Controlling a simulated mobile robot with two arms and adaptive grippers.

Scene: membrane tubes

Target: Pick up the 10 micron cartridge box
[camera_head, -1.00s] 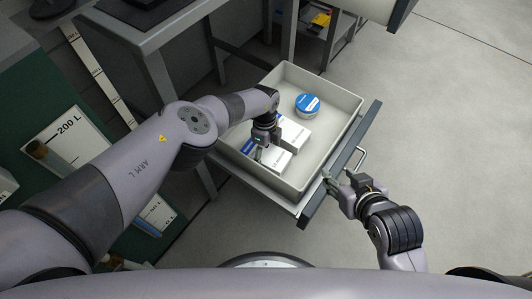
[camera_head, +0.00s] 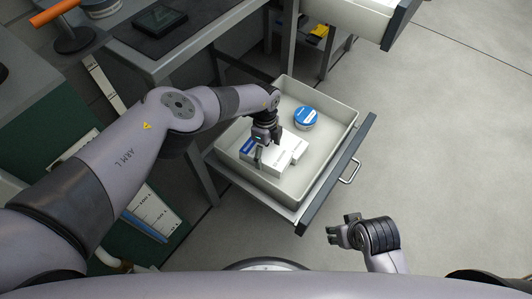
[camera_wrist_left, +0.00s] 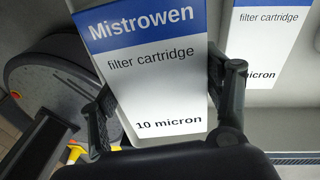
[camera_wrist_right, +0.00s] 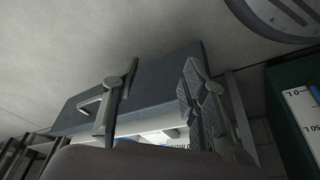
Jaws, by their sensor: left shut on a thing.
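The 10 micron cartridge box (camera_wrist_left: 152,70) is white with a blue Mistrowen band. My left gripper (camera_wrist_left: 168,105) is shut on it, one finger on each side, in the left wrist view. In the head view the box (camera_head: 279,164) is in or just above the open drawer, under my left gripper (camera_head: 262,152), which partly covers it. I cannot tell whether it is clear of the drawer bottom. A second filter cartridge box (camera_wrist_left: 272,35) is to its right; a finger hides its number. My right gripper (camera_head: 343,233) is open and empty in front of the drawer; its parted fingers (camera_wrist_right: 155,90) show in its wrist view.
The open drawer (camera_head: 333,158) has pale walls and a dark front with a handle (camera_head: 350,171). A round blue-topped tin (camera_head: 305,118) sits at its back. A grey bench (camera_head: 150,55) stands behind left, and another open drawer (camera_head: 365,15) behind right. Floor to the right is clear.

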